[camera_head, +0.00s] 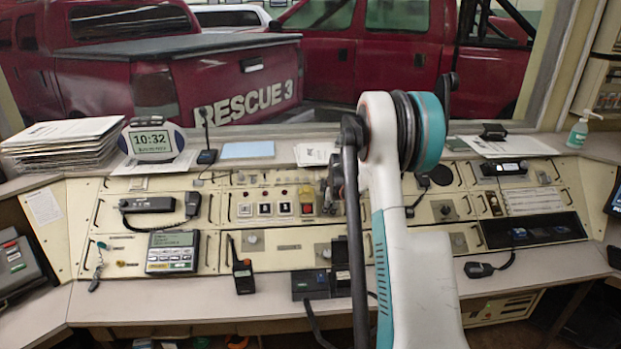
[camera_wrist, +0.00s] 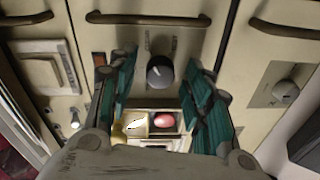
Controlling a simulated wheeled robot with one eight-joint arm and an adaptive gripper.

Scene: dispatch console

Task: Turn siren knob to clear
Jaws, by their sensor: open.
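A dark round knob (camera_wrist: 160,72) with a pale pointer mark sits on a cream console panel in the wrist view. My gripper (camera_wrist: 162,64) is open, with one teal finger pad on each side of the knob. Gaps show between the knob and both pads, and nothing is held. In the head view my gripper (camera_head: 330,187) is at the middle of the console, partly hidden behind my arm. I cannot make out this knob there.
Dark bar handles (camera_wrist: 145,18) cross the panel nearby. Another knob (camera_wrist: 287,90) is at right. A handheld radio (camera_head: 242,268) and a phone unit (camera_head: 172,251) stand on the console's left.

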